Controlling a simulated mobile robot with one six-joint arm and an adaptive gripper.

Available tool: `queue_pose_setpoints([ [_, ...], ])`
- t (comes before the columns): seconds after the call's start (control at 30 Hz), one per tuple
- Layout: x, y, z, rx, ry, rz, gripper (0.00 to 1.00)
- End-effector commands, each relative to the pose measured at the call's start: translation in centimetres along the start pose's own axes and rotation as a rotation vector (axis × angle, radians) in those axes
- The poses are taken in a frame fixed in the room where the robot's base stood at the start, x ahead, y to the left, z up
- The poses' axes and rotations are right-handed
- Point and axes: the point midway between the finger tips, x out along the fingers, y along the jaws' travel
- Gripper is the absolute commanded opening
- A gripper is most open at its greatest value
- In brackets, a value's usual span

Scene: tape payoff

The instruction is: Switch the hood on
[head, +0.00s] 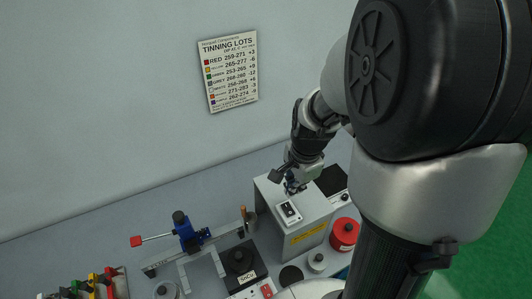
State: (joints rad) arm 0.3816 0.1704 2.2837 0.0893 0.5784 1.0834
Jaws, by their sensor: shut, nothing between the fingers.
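A light grey box with a yellow label on its front, which looks like the hood (301,232), stands on the bench right of centre. On its top is a black rocker switch (288,209) in a pale plate. Which way the rocker is set is too small to tell. My gripper (290,186) is shut and empty, pointing down just behind the switch, over the back part of the box top. Whether its tips touch the box I cannot tell. My arm hides part of the right side.
A blue clamp stand (188,235) with a red-tipped lever, a black-topped unit (239,259) and a red-and-white switch box (266,290) stand to the left. A red spool (344,234) is close on the right. A tinning lots chart (228,73) hangs on the wall.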

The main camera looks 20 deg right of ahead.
Motion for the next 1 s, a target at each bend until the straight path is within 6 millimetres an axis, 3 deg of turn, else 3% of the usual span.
queue_pose_setpoints([
  [0.1,2.7,0.1,0.1,0.000,-0.002,0.004,0.00],
  [0.33,5.6,0.0,0.1,-0.001,-0.001,0.002,0.00],
  [1.0,7.0,-0.3,0.0,0.000,-0.001,0.007,0.00],
])
